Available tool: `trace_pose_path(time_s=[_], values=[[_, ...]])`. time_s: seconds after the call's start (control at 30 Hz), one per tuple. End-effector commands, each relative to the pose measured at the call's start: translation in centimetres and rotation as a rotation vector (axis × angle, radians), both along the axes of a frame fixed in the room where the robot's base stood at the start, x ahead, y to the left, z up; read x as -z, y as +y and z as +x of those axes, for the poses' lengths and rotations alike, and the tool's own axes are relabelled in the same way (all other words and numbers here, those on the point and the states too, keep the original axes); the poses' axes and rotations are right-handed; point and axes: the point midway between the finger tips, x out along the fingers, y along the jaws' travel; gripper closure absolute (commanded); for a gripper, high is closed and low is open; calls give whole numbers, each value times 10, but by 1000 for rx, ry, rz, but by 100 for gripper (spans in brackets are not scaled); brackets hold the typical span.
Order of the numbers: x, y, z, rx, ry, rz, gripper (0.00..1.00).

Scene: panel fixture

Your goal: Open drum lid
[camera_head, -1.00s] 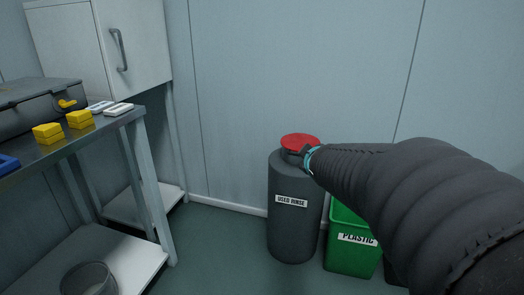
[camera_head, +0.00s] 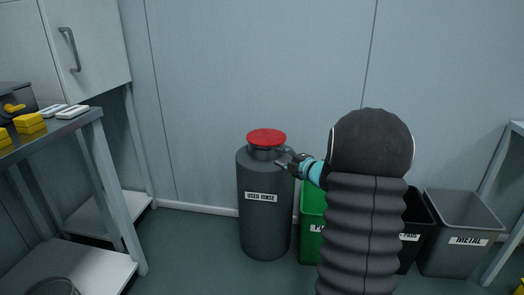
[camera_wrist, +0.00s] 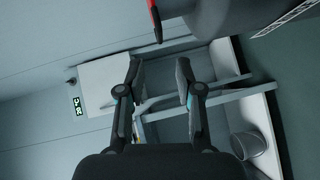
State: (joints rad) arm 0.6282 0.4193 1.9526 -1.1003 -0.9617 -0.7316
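The grey drum (camera_head: 264,220) labelled "USED RINSE" stands on the floor against the wall in the head view. Its round red lid (camera_head: 266,137) lies flat on top of the neck. My gripper (camera_head: 281,163) is just right of the neck, a little below the lid's level; I cannot tell in this view whether it touches the drum. In the wrist view the two fingers (camera_wrist: 160,70) are apart with nothing between them. The red lid's edge (camera_wrist: 155,20) and the drum's dark side (camera_wrist: 210,15) show at the top there, beyond the fingertips.
A green bin (camera_head: 311,208), a black bin (camera_head: 416,225) and a grey "METAL" bin (camera_head: 460,235) stand right of the drum, partly behind my arm. A metal workbench (camera_head: 60,135) and a wall cabinet (camera_head: 95,45) are at the left. Bare floor lies before the drum.

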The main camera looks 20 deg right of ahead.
Motion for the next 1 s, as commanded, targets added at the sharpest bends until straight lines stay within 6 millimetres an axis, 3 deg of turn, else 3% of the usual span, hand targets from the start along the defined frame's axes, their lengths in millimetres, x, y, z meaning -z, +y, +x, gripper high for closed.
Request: trace_pose_path(time_s=[0.5,0.7,1.0], values=[[14,19,90,0,1,3,65],[17,23,108,1,1,2,65],[17,23,112,1,1,2,65]])
